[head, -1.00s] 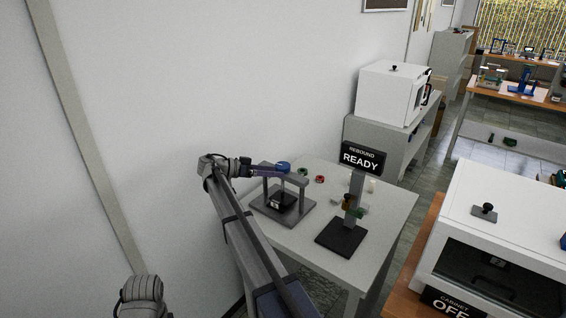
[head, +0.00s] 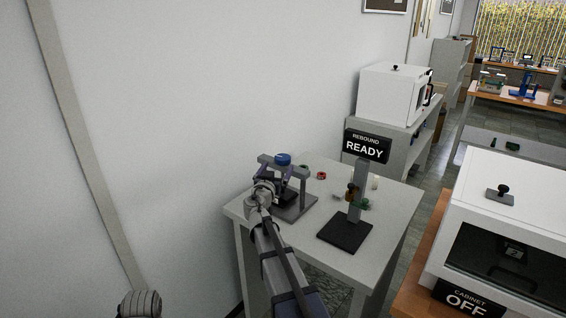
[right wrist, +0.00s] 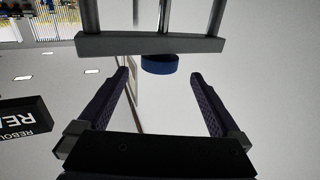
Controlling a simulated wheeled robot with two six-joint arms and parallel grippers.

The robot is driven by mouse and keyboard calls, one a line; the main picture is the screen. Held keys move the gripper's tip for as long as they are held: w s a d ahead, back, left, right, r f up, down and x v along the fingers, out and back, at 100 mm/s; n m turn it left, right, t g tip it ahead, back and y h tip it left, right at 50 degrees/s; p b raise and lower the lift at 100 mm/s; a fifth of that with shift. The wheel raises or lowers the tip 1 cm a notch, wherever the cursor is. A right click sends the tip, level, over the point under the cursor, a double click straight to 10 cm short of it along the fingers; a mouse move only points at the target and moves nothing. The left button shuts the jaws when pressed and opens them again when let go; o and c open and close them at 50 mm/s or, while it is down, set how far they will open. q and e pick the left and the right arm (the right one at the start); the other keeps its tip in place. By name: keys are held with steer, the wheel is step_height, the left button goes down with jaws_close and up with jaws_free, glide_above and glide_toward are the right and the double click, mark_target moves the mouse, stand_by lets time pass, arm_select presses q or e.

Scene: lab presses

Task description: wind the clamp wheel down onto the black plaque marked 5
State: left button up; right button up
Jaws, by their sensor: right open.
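The clamp is a grey frame (head: 300,179) on a grey base plate, with a blue wheel (head: 283,159) on top of its crossbar. A black plaque (head: 286,197) lies inside the frame, partly hidden by my right gripper; its number cannot be read. My right gripper (head: 276,176) is in front of the frame, open and empty. In the right wrist view, which is upside down, the blue wheel (right wrist: 159,65) lies just ahead of the gap between the two spread purple fingers, with the crossbar (right wrist: 150,44) beside it. I see no touching.
A rebound stand with a black base (head: 345,231) and a READY sign (head: 367,146) stands to the right on the same table (head: 392,222). Small coloured pieces lie behind it. A white wall is close on the left; a white cabinet (head: 525,200) stands at the right.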

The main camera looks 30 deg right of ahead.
mark_target(283, 156)
steer(key=shift+w, duration=0.1)
steer(key=x, duration=0.7)
steer(key=shift+w+d, duration=0.25)
steer(key=shift+d, duration=0.1)
steer(key=c, duration=1.3)
steer(key=shift+g, duration=0.3)
